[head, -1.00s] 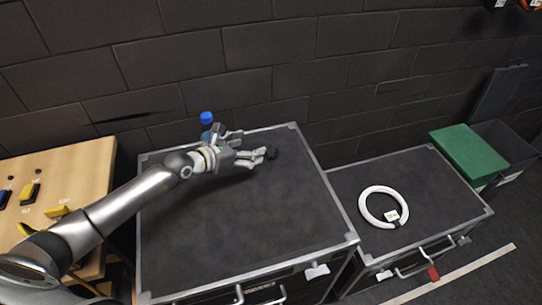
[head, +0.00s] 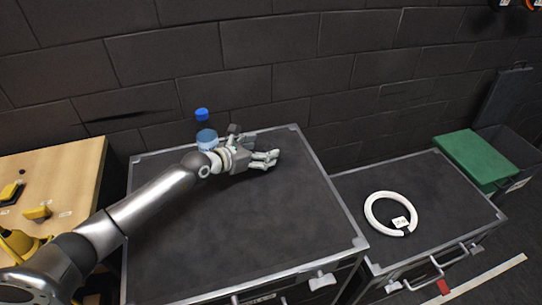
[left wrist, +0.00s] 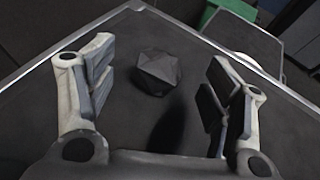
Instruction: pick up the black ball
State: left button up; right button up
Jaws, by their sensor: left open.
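The black ball (left wrist: 157,73) is dark and faceted. In the left wrist view it sits on the dark cabinet top (head: 230,225), between my two spread fingers, with a gap on each side. My left gripper (head: 273,158) is open and low over the far part of that top. In the head view I cannot make out the ball; my fingers seem to hide it. My right gripper is in neither view.
A blue-capped bottle (head: 205,136) stands just behind my left wrist. A white ring (head: 374,213) lies on the lower cabinet (head: 440,190) at right. A green box (head: 472,160) is beyond it. A dark brick wall (head: 300,70) closes the back.

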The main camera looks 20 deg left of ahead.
aim_at(271, 147)
pick_arm(q)
jog(key=w+b, duration=0.1)
jog(key=d+f+b, duration=0.1)
jog(key=w+f+b, duration=0.1)
jog(key=shift+w+d+f+b, duration=0.2)
jog(key=shift+w+b, duration=0.1)
jog(key=shift+w, duration=0.05)
jog(key=shift+w+d+b, duration=0.3)
jog(key=shift+w+b, duration=0.1)
jog(key=shift+w, duration=0.15)
jog(key=shift+c, duration=0.2)
jog(key=c, duration=0.9)
